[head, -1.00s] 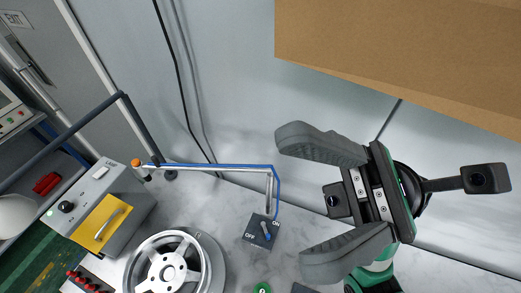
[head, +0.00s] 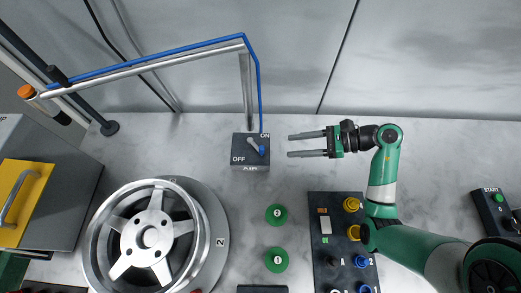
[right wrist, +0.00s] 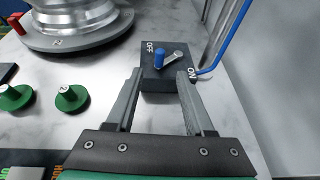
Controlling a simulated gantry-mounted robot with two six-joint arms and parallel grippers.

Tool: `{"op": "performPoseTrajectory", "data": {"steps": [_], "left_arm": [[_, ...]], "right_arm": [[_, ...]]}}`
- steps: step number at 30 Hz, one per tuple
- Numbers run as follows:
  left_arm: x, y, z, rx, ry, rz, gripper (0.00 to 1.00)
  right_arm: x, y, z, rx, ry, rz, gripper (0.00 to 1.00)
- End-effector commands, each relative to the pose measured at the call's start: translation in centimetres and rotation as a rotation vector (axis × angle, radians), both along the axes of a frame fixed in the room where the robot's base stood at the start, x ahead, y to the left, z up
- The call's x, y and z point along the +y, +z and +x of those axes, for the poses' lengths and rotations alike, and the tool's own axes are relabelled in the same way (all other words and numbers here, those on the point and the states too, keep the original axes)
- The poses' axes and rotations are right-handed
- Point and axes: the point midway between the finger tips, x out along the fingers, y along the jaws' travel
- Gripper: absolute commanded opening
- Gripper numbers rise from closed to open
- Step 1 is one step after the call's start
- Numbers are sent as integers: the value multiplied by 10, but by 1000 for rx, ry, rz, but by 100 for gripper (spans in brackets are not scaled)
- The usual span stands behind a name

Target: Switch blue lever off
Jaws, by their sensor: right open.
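The blue lever (head: 262,151) is a blue-tipped grey handle on a dark AIR switch box (head: 238,143). In the head view its blue end is at the box's right side, below the ON label; OFF is at the left. My right gripper (head: 290,146) is just right of the box, open, its two fingers pointing left at it. In the right wrist view the open right gripper (right wrist: 161,76) has its fingertips at the box's near edge, and the blue lever tip (right wrist: 159,57) stands beyond, between them. Nothing is between the fingers. My left gripper is out of view.
A wheel (head: 150,235) stands at the lower left. Two green knobs (head: 277,214) are below the box. A dark control panel (head: 322,275) lies under my right arm. A pipe with a blue hose (head: 260,95) rises behind the box.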

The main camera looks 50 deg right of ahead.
Motion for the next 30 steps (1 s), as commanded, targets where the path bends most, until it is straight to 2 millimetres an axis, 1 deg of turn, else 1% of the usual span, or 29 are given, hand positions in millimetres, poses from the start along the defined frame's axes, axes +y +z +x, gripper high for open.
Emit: {"op": "performPoseTrajectory", "data": {"steps": [4,9,15,19,26,27,29,30], "left_arm": [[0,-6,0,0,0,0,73],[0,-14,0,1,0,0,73],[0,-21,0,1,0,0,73],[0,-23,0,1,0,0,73],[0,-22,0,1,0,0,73],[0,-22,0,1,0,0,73],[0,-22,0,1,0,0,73],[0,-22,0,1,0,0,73]], "right_arm": [[15,-11,18,0,7,1,53],[36,-27,49,-1,8,1,53],[54,-39,75,-1,4,0,53],[58,-42,82,-1,1,0,53],[59,-42,83,-1,0,0,53],[59,-42,83,-1,0,0,50],[59,-41,83,-1,0,0,39],[59,-41,83,-1,0,0,32]]}}
